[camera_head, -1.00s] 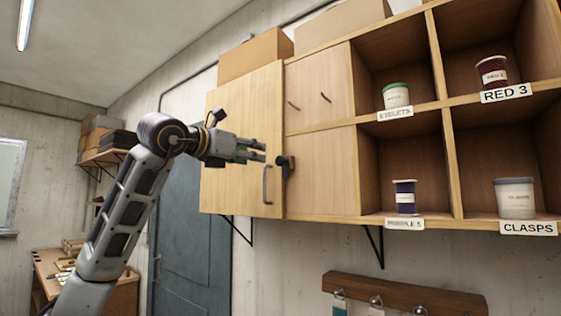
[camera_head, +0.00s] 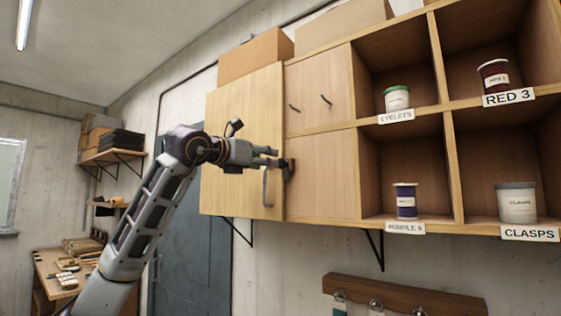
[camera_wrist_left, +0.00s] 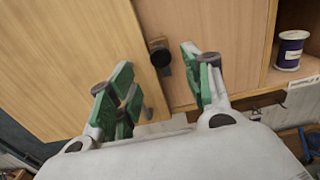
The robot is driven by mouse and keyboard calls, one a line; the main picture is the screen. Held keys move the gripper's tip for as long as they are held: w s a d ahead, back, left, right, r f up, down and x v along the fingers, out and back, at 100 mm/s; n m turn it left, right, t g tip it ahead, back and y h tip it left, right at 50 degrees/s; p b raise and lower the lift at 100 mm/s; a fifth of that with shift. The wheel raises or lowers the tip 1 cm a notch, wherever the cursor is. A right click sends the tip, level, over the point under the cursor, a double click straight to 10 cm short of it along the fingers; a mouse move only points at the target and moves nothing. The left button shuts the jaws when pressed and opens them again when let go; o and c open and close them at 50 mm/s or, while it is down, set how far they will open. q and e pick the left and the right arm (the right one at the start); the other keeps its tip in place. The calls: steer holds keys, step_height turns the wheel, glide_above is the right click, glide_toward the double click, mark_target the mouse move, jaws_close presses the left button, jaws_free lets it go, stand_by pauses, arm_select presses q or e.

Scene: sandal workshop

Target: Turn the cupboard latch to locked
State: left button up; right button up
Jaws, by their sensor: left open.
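The cupboard latch (camera_head: 290,168) is a small dark fitting at the right edge of the pale wooden cupboard door (camera_head: 237,125), which looks closed. In the left wrist view the latch (camera_wrist_left: 160,54) sits by the seam, between and beyond my fingertips. Its exact turn is hard to read, as the fingers partly cover it in the head view. My left gripper (camera_head: 273,157) is open and empty, with its fingertips close to the latch; contact cannot be told. Its green-padded fingers (camera_wrist_left: 157,77) show apart in the wrist view. My right gripper is not in view.
A grey bar handle (camera_head: 266,188) stands out from the door just below my gripper. Open shelves with a purple spool (camera_head: 406,202), a clasps tub (camera_head: 516,204) and other containers lie to the right. A hook rail (camera_head: 400,297) hangs below.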

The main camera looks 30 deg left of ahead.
mark_target(280, 162)
arm_select(q)
steer(key=shift+w+d+p, duration=0.15)
steer(key=shift+w+p, duration=0.5)
steer(key=shift+w, duration=1.5)
steer(key=shift+w+d+p, duration=0.15)
steer(key=shift+w+p, duration=0.45)
steer(key=shift+w, duration=1.55)
steer(key=c, duration=1)
steer(key=shift+c, duration=0.2)
